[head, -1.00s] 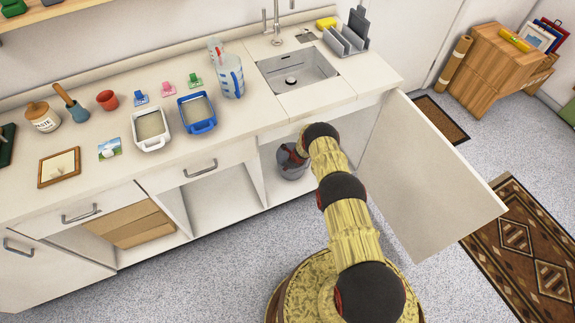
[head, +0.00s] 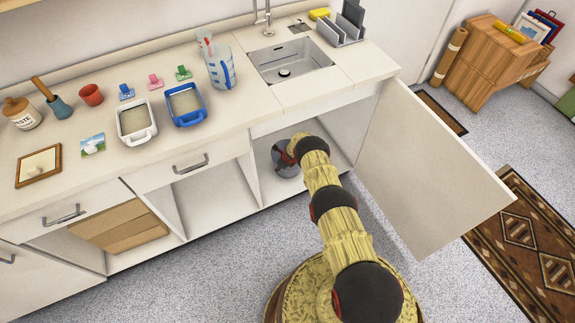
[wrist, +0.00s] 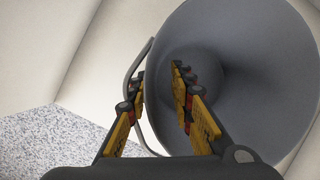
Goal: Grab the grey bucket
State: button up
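The grey bucket (head: 288,165) stands on the cupboard floor under the sink, partly hidden by my arm in the head view. In the wrist view I look into the open mouth of the bucket (wrist: 240,65), and its thin grey handle (wrist: 133,72) hangs at its left side. My gripper (wrist: 157,76) is open, its two yellow-and-black fingers apart. The right finger shows over the bucket's mouth and the left one beside the handle, with the bucket's left rim between them. I cannot tell whether either finger touches it. In the head view the fingers are mostly hidden at the bucket.
The open cupboard door (head: 432,165) stands to the right of my arm. The cupboard's dividing wall (head: 249,172) is close on the left, and the countertop (head: 255,110) with the sink lies above. Open floor lies in front of the cabinets.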

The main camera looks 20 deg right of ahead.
jog(key=shift+c, duration=1.4)
grip_shut()
